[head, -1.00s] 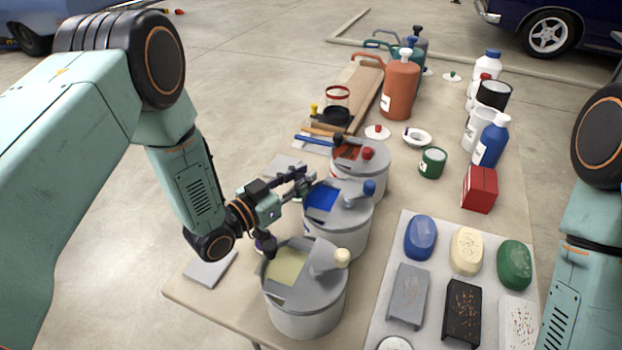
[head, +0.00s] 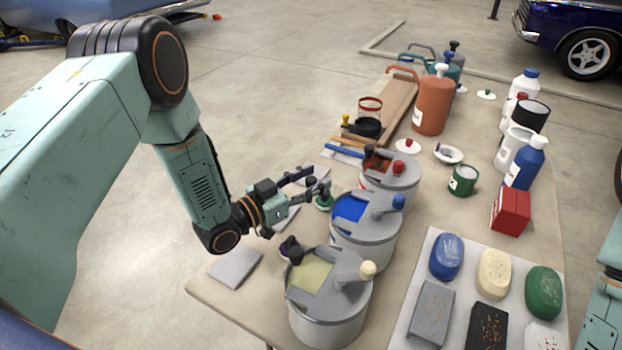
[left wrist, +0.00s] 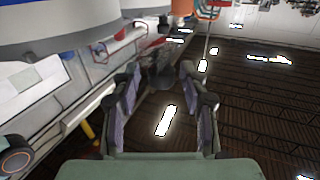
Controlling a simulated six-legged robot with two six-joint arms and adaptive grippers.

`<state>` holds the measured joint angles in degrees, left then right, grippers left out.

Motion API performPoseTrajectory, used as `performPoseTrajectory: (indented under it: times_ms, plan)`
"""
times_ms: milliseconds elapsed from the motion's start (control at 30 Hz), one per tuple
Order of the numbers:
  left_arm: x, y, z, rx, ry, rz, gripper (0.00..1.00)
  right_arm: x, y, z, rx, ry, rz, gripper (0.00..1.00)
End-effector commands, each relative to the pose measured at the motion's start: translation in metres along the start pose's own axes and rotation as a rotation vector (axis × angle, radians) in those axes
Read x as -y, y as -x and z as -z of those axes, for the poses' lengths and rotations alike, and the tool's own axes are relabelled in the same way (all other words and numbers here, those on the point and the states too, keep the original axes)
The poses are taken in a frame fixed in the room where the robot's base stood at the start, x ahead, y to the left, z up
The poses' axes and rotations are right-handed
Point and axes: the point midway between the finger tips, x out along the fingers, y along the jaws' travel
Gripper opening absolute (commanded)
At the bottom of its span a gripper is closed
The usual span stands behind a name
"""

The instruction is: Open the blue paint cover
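The blue paint can (head: 365,245) is a grey tub in the middle of a row of three on the table. Its grey cover (head: 383,226) lies on top, with a blue knob (head: 399,202); blue paint (head: 349,207) shows through an opening at the cover's left. My left gripper (head: 316,181) is open and empty, left of the can's rim near its top. I cannot tell whether it touches the can. My right gripper is out of view.
A cream paint can (head: 328,318) stands nearer and a red one (head: 391,188) farther back. A tray of colored blocks (head: 421,268) lies right. Open floor is left of the table.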

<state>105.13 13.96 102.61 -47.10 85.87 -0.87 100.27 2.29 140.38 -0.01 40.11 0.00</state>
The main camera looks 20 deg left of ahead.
Motion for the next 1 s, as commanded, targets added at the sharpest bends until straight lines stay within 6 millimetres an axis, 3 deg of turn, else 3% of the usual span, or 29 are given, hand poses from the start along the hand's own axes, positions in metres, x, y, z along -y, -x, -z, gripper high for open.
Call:
performPoseTrajectory:
  times_ms: [367,1000]
  plan:
    - [0.002,0.006,0.0,0.0,0.001,0.004,0.46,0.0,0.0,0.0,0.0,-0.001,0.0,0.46]
    - [0.002,0.101,0.0,0.001,0.001,0.005,0.46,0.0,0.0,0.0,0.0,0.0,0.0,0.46]
